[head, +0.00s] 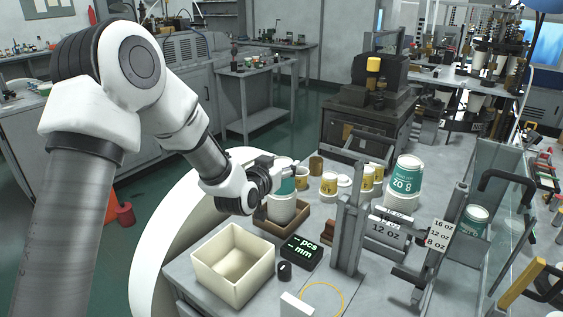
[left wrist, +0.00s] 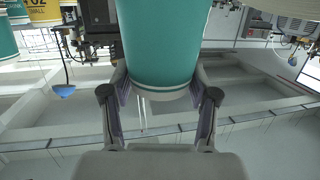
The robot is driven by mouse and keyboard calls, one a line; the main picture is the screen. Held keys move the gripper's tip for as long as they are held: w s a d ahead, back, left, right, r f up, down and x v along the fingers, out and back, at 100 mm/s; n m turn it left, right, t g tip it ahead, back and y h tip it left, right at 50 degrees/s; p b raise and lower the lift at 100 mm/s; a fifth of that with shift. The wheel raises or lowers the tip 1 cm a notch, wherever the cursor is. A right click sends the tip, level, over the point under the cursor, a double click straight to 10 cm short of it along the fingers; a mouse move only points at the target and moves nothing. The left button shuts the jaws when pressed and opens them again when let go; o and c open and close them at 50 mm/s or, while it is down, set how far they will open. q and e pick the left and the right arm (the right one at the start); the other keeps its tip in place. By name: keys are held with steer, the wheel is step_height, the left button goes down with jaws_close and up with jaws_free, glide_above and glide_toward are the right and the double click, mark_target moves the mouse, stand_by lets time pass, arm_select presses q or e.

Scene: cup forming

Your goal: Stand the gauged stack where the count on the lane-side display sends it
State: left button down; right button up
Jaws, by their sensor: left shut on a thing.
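My left gripper (head: 292,170) is shut on a white and teal cup stack (head: 282,209). In the left wrist view the teal wall of the stack (left wrist: 163,45) fills the space between the two fingers. The stack is upright at the brown tray (head: 262,222); I cannot tell whether its base touches the tray. The black display (head: 302,250) shows dashes before "pcs" and "mm", with no number. My right gripper is out of view.
An empty cream bin (head: 233,264) stands at the front left, with a small black knob (head: 285,272) beside it. A teal cup stack (head: 407,172) and several small yellow cups (head: 329,183) stand farther back. A grey upright post (head: 349,225) rises right of the display.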

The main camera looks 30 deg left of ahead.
arm_select(q)
steer(key=shift+w+f, duration=0.1)
steer(key=shift+f, duration=0.25)
steer(key=shift+c, duration=1.4)
jaws_free()
steer(key=shift+r, duration=0.4)
steer(key=s+r+b, duration=0.1)
steer(key=s+b, duration=0.1)
steer(key=s, duration=1)
steer(key=shift+d+r+b, duration=0.3)
steer(key=shift+d+r, duration=0.05)
steer(key=shift+r, duration=0.05)
